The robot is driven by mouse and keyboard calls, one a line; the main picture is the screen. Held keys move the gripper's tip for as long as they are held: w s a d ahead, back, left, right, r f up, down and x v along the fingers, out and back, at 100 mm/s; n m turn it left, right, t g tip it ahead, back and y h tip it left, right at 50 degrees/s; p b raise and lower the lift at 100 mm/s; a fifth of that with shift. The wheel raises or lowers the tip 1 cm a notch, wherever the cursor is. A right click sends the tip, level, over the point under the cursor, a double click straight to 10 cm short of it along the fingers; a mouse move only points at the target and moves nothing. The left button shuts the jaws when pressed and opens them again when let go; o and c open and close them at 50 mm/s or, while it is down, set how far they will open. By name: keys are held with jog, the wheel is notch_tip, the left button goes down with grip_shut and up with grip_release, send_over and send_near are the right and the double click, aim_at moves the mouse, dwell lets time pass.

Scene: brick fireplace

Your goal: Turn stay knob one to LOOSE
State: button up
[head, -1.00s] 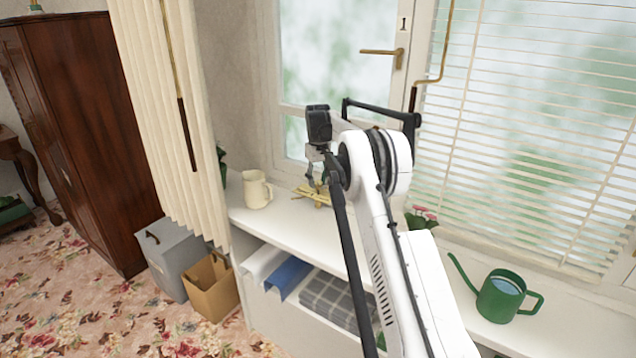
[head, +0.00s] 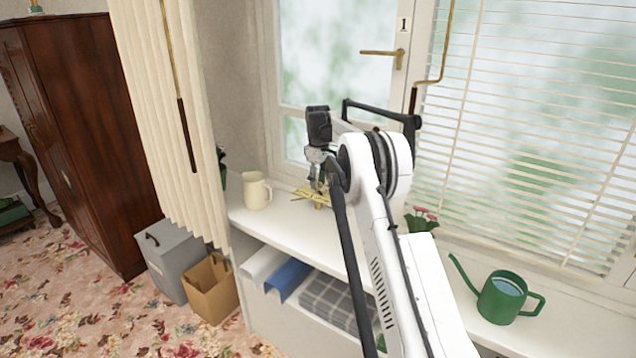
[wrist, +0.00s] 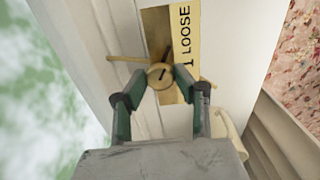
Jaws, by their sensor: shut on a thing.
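In the wrist view, the round brass stay knob (wrist: 161,75) sits between the fingertips of my gripper (wrist: 160,80). The fingers are shut on it from both sides. A dark slot shows on its face. Behind it is a brass plate (wrist: 157,30), and beside that a label (wrist: 186,40) reads LOOSE with a 1. A thin brass bar (wrist: 125,58) runs left from the knob. In the head view, my gripper (head: 318,180) is low at the sill by the window marked 1, over the brass stay (head: 315,196). The knob is too small to make out there.
A cream jug (head: 255,192) stands left of my gripper on the white sill (head: 300,228). Pink flowers (head: 422,218) and a green watering can (head: 502,297) are to the right. Blinds (head: 540,130) hang at right and a pleated curtain (head: 155,110) at left.

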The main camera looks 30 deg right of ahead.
jog(key=o, duration=1.1)
notch_tip(320, 180, up, 12)
dwell(0.4)
